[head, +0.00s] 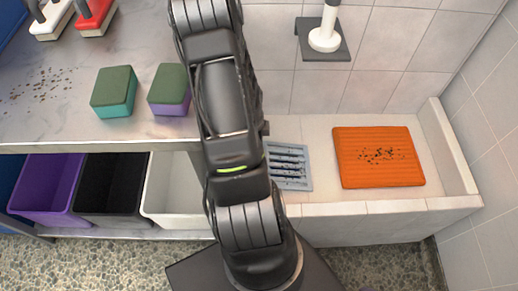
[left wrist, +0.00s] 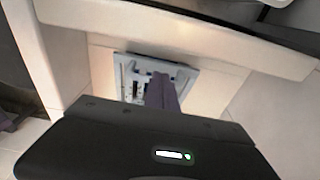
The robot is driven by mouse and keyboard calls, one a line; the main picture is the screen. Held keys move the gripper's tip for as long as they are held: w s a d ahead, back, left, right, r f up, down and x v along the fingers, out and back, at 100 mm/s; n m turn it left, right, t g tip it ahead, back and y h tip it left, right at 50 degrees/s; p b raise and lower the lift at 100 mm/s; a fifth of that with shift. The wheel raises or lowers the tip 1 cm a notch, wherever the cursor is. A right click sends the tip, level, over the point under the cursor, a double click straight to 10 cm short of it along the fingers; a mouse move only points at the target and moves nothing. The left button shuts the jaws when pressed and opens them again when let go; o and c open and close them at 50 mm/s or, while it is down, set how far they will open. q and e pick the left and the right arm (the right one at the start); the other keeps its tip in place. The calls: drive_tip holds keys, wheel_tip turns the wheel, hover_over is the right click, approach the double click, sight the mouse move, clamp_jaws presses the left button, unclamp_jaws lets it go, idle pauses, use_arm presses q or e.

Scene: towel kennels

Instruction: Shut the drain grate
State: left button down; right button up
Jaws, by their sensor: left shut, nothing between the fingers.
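The drain grate (head: 290,166) is a pale grey-blue plate with several slats and darker gaps between them, set in the floor of the tiled trough. In the head view my arm covers its left side. It also shows in the left wrist view (left wrist: 128,76), partly behind my left gripper (left wrist: 160,77). The gripper's dark fingers are shut and empty, with their tips over the grate in the picture. I cannot tell whether they touch it, or whether the slots are open or covered. The left fingers are hidden in the head view, and my right gripper is not in view.
An orange mat (head: 378,157) with dark specks lies right of the grate. The trough's front rim (head: 375,208) is raised. A white brush in a dark holder (head: 324,45) is above. Two sponges (head: 114,92) sit on the counter (head: 50,115), above purple (head: 48,187), black and white bins.

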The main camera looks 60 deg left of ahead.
use_arm(q)
drive_tip(key=r, duration=0.2)
drive_tip(key=r+p, duration=0.1)
drive_tip(key=r, duration=0.2)
drive_tip(key=shift+s+a, duration=0.1)
drive_tip(key=shift+s, duration=0.1)
